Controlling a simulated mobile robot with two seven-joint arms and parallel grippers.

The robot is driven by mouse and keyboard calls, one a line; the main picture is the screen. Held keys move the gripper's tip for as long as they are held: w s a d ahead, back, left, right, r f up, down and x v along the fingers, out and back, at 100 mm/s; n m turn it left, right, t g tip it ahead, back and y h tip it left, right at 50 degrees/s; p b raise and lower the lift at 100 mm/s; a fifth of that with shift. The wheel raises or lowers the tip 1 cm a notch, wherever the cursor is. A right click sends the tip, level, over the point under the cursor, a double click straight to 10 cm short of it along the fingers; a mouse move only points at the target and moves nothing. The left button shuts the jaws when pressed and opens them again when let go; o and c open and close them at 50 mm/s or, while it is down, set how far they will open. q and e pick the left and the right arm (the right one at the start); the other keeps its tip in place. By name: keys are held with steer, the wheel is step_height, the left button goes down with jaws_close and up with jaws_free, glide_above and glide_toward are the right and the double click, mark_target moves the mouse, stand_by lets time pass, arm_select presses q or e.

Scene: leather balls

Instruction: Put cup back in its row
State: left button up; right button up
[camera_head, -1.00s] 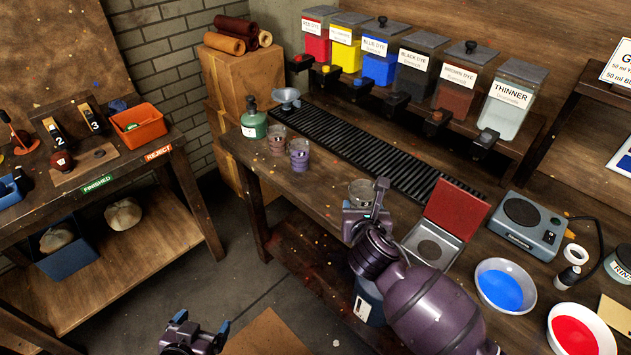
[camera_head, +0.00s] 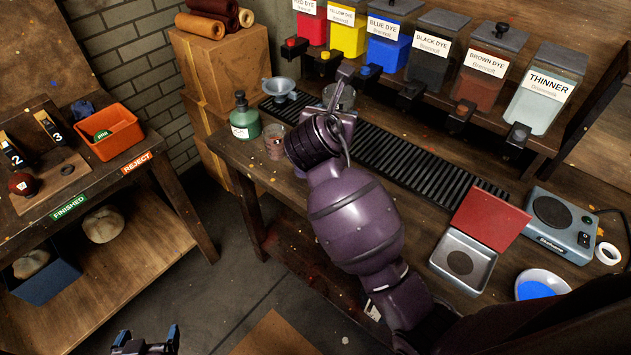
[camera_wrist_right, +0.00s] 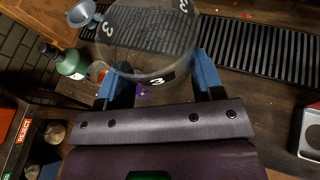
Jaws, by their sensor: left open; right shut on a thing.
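A clear cup (camera_head: 341,97) is held in my right gripper (camera_head: 335,112) at the back of the workbench, in front of the dye containers. In the right wrist view the cup (camera_wrist_right: 150,40) sits between the blue fingertips and bears several black labels reading 3. Another cup (camera_head: 275,141) stands on the bench to its left, with a reddish tint. My left gripper (camera_head: 146,342) is open and empty, low over the floor.
A green bottle (camera_head: 244,115) and a grey funnel (camera_head: 280,90) stand left of the cups. A black ribbed drip tray (camera_head: 400,160) runs below the dye containers.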

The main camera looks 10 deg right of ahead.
steer(key=f, duration=0.5)
steer(key=f+b, duration=0.1)
steer(key=f, duration=0.5)
steer(key=f+b, duration=0.1)
steer(key=f, duration=0.4)
steer(key=shift+s+d+f, duration=0.15)
steer(key=shift+s+d, duration=0.05)
steer(key=shift+s, duration=0.05)
step_height(320, 180, down, 4)
steer(key=shift+f+b, duration=0.1)
steer(key=shift+b, duration=0.65)
steer(key=o, duration=1)
